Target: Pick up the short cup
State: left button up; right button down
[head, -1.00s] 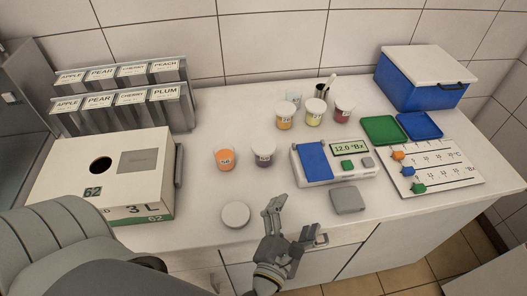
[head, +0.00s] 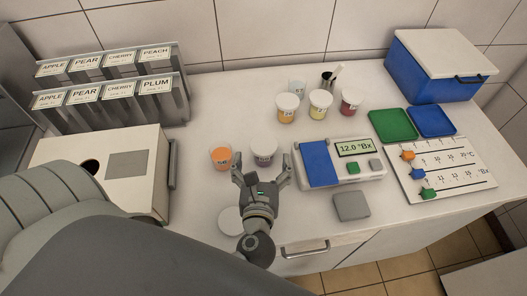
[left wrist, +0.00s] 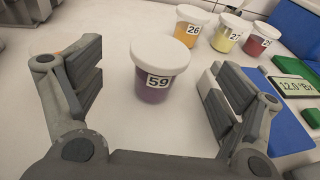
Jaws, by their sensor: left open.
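A purple cup labelled 59 (head: 264,154) with a white lid stands upright on the counter. In the left wrist view the purple cup (left wrist: 155,85) is ahead of and between the fingers, apart from both. My left gripper (head: 262,170) is open and empty, just in front of this cup. An orange cup (head: 221,160) without a lid stands to its left; in the left wrist view it is mostly hidden behind the left finger. I cannot tell for certain which cup the task calls short. My right gripper is not in view.
Lidded cups (head: 287,108) and a dark holder (head: 329,78) stand behind. A refractometer (head: 340,160) is close on the right, with a grey block (head: 351,206) before it. A round white lid (head: 229,221) lies by my wrist. A white box (head: 100,175) is left.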

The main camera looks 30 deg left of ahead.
aim_at(264, 148)
pick_arm(q)
jog(key=shift+w+a, duration=0.2)
jog(key=shift+w, duration=0.3)
jog(key=shift+w+a+f, duration=0.15)
jog(key=shift+w, duration=0.2)
jog(key=shift+p+x, duration=0.3)
jog(key=shift+x, duration=0.45)
jog(key=x, duration=0.3)
jog(key=shift+w+a+f, duration=0.1)
jog(key=shift+w, duration=0.2)
jog(key=shift+s, duration=0.1)
jog(key=shift+c, duration=1.5)
jog(key=c, duration=1.2)
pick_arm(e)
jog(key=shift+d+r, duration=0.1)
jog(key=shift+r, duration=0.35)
